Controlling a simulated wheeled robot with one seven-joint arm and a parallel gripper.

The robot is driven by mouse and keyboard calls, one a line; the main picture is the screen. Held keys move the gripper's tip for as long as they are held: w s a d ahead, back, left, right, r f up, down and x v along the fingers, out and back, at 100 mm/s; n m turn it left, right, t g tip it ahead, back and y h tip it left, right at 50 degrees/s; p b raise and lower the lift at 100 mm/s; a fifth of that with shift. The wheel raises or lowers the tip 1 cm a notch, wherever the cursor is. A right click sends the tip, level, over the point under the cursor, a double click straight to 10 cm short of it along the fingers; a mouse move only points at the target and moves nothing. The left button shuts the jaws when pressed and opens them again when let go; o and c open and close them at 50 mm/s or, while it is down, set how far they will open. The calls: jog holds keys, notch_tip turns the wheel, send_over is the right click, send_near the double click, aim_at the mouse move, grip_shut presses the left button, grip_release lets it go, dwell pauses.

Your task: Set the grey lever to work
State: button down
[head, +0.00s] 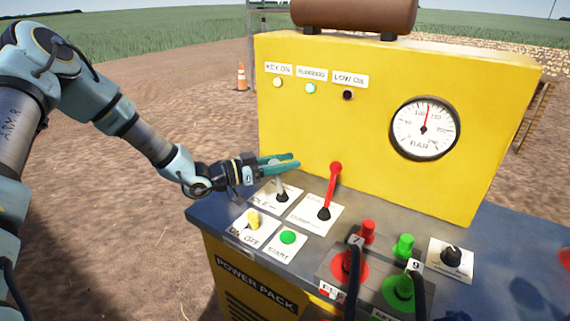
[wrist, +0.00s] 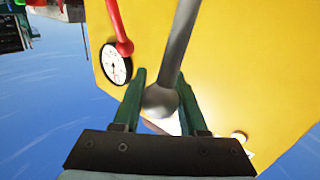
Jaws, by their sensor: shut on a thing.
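The grey lever (head: 282,190) rises from a white plate on the sloping panel, left of the red lever (head: 330,190). The plate reads IDLE at its left end; its far part is hidden by my gripper (head: 287,162). In the head view the fingers cover the lever's top, and the short visible shaft leans slightly left. In the wrist view the grey lever (wrist: 178,50) shows its round knob between the two green fingers of my gripper (wrist: 162,88). My gripper is shut on it.
The red lever's knob stands close to the right of my fingertips. In front are a yellow switch (head: 253,219) and a green START button (head: 287,237). The yellow panel wall (head: 370,175) with a pressure gauge (head: 425,129) rises behind. The green RUNNING lamp (head: 311,88) looks lit.

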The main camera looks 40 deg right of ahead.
jog(key=w+d+f+n+y+b, duration=0.1)
jog(key=w+d+f+y+b, duration=0.1)
jog(key=d, duration=0.4)
jog(key=shift+d+f+n+t, duration=0.2)
jog(key=shift+d+n+t, duration=0.1)
jog(key=shift+d+t, duration=0.1)
dwell(0.5)
jog(key=c, duration=0.7)
grip_release()
jog(key=shift+o, duration=1.2)
jog(key=shift+d+r, duration=0.1)
jog(key=shift+r, duration=0.1)
jog(key=b+v, duration=0.3)
jog(key=v, duration=0.7)
jog(key=shift+w+a+r, duration=0.15)
jog(key=shift+a+r, duration=0.05)
jog(key=shift+a, duration=0.15)
